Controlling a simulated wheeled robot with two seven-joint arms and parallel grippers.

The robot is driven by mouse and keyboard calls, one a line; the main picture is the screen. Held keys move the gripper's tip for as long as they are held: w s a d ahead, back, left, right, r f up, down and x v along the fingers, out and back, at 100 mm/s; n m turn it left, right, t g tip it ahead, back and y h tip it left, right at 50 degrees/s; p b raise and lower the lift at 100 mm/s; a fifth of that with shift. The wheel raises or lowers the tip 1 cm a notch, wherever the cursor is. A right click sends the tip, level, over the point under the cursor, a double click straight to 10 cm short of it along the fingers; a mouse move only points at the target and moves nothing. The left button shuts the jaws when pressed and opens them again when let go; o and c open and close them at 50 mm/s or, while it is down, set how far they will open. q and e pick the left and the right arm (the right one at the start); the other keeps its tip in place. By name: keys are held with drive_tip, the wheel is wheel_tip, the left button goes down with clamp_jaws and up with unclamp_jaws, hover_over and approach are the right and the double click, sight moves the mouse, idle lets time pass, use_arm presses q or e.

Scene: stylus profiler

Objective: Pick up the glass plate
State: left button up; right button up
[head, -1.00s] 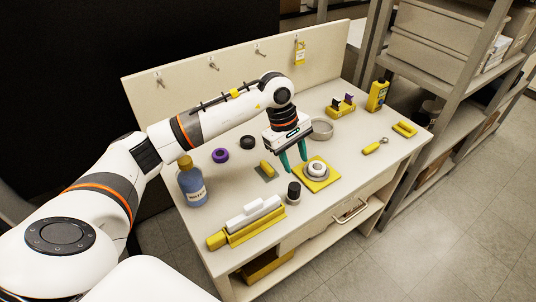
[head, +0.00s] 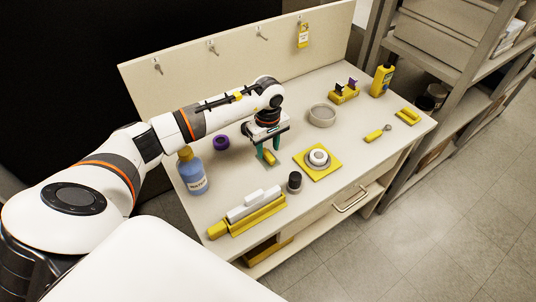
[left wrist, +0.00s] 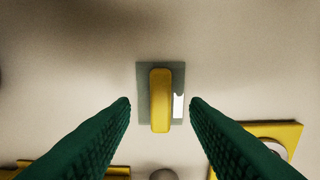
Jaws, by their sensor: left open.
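The glass plate (left wrist: 144,92) is a small grey-green rectangle with a yellow grip bar (left wrist: 160,100) along its middle and a white patch at its right edge. It lies flat on the table and also shows, partly hidden, in the head view (head: 270,164). My left gripper (head: 268,150) points down over it, with green fingers open. In the left wrist view the fingertips (left wrist: 160,102) stand on either side of the plate, apart from it, with nothing between them touching. My right gripper is not in view.
A yellow square pad with a white round piece (head: 318,156) lies to the right, and a black-capped jar (head: 294,183) in front. A blue bottle (head: 192,172), purple ring (head: 221,142), grey dish (head: 322,115) and white-and-yellow long block (head: 247,213) stand around.

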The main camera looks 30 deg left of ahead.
sight(268, 153)
use_arm(q)
wheel_tip(268, 153, down, 2)
drive_tip(key=shift+f, duration=0.15)
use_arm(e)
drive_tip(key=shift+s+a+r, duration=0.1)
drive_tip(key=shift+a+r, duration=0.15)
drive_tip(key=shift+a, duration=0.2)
use_arm(q)
clamp_jaws()
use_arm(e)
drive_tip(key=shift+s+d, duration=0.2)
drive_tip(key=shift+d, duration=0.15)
use_arm(q)
wheel_tip(268, 153, up, 10)
drive_tip(key=b, duration=0.2)
drive_tip(key=c, duration=0.6)
unclamp_jaws()
clamp_jaws()
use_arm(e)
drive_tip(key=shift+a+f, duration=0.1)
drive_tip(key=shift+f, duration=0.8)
